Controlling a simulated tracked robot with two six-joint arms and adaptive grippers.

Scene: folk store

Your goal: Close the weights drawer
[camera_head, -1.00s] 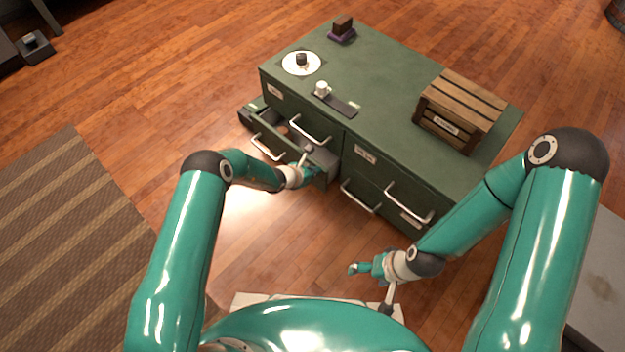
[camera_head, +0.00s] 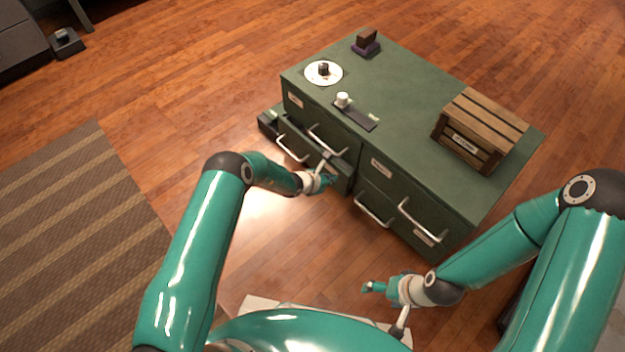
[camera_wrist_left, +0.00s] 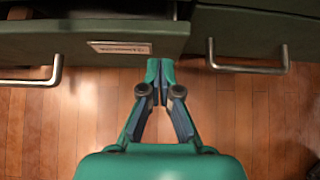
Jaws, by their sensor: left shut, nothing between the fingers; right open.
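The green cabinet (camera_head: 425,95) has a lower left drawer (camera_head: 338,177) that stands partly out, with a metal handle (camera_head: 291,150). I take this to be the weights drawer, but its label (camera_wrist_left: 120,47) in the left wrist view is too blurred to read. My left gripper (camera_head: 333,180) is shut and empty at the right end of the drawer's front. In the left wrist view its fingertips (camera_wrist_left: 160,70) are close below the drawer front's edge; I cannot tell whether they touch. My right gripper (camera_head: 370,287) is open and empty, in front of the cabinet.
On the cabinet stand a wooden crate (camera_head: 482,113), a white plate (camera_head: 324,73) with a dark weight, a white cup (camera_head: 342,100) and a purple-based object (camera_head: 366,46). Other handles (camera_head: 418,221) stick out at right.

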